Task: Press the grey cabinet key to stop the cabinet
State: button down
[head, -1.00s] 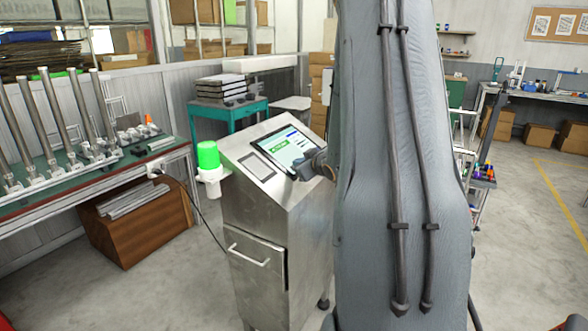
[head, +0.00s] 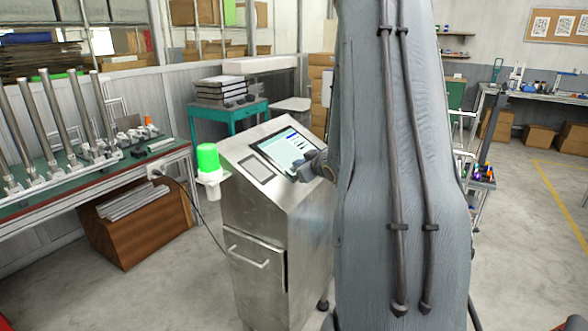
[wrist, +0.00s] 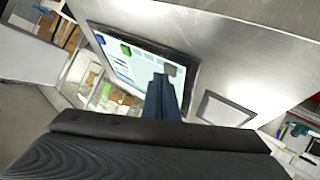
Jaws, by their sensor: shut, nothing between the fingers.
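The steel cabinet (head: 262,225) has a tilted touch screen (head: 285,150) on its sloped top. In the wrist view the screen (wrist: 125,62) shows a green key (wrist: 126,48), pale blue bars and a grey key (wrist: 169,68) near its edge. My gripper (wrist: 164,80) is shut and empty, its tip just by the grey key. I cannot tell whether it touches the screen. In the head view my gripper (head: 305,160) shows as a dark shape over the screen's right edge, and the grey key cannot be made out there.
A lit green lamp (head: 208,157) is mounted on the cabinet's left side. A blank framed panel (head: 257,168) lies left of the screen. A bench with metal tubes (head: 60,120) stands left. My arm hides much of the right side.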

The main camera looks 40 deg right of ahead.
jog(key=shift+s+d+r, duration=0.1)
jog(key=shift+s+r, duration=0.15)
jog(key=shift+r, duration=0.15)
jog(key=r+p, duration=0.1)
jog(key=s+r+p, duration=0.1)
jog(key=r+p, duration=0.1)
jog(key=s+d+r+p, duration=0.1)
jog(key=shift+s+r, duration=0.1)
jog(key=shift+r, duration=0.05)
dwell(0.4)
jog(key=shift+a, duration=0.1)
dwell(0.5)
